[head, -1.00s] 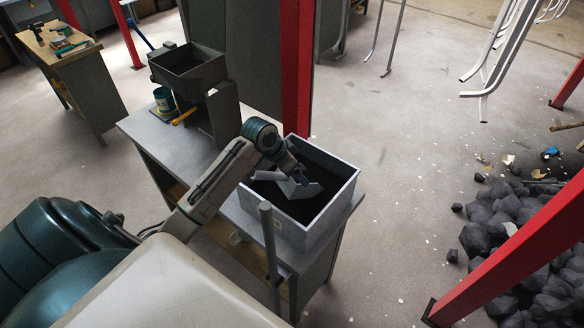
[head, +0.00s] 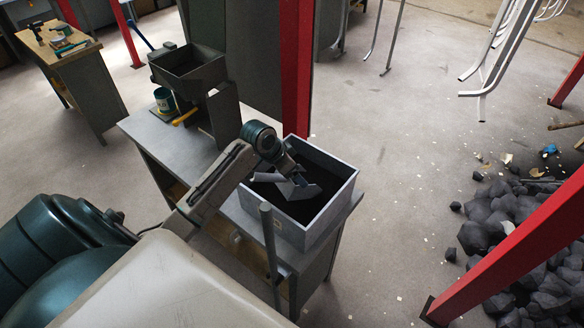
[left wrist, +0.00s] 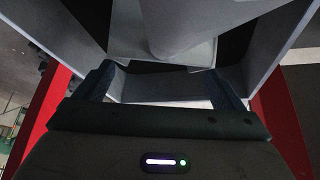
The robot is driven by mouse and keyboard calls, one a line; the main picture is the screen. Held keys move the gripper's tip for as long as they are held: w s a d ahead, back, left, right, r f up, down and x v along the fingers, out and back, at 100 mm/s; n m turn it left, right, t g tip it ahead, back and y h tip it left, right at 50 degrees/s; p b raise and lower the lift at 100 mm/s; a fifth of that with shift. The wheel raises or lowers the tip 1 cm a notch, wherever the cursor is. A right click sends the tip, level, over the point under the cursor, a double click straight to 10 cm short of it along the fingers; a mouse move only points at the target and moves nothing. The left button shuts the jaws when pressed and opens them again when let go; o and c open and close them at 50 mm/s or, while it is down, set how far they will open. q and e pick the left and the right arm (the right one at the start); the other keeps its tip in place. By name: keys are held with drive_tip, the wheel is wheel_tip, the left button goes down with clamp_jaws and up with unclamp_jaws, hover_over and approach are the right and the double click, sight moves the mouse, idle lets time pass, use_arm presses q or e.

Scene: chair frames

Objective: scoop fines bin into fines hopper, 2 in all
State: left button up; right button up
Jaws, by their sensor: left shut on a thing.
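The fines bin (head: 340,207) is a grey open box with dark fines (head: 313,207) inside, on the grey bench. My left gripper (head: 291,176) reaches into the bin from the left, shut on a light grey scoop (head: 303,190). The scoop is down in the bin, close to the fines; whether it holds any cannot be told. In the left wrist view, the scoop (left wrist: 165,88) sits between the fingers. The fines hopper (head: 190,72) is a dark open-topped box on a stand at the bench's far end. My right gripper is not in view.
A teal tin (head: 164,99) and a yellow-handled tool (head: 185,117) lie beside the hopper stand. A grey post (head: 269,245) rises at the bench's near edge. A red column (head: 297,70) stands behind the bin. Dark rocks (head: 500,215) are heaped at right.

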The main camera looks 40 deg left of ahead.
use_arm(q)
wheel_tip(320, 180, up, 13)
drive_tip(key=p, duration=0.3)
drive_tip(key=shift+f, duration=0.15)
idle(0.6)
idle(0.8)
drive_tip(key=shift+d, duration=0.1)
idle(0.3)
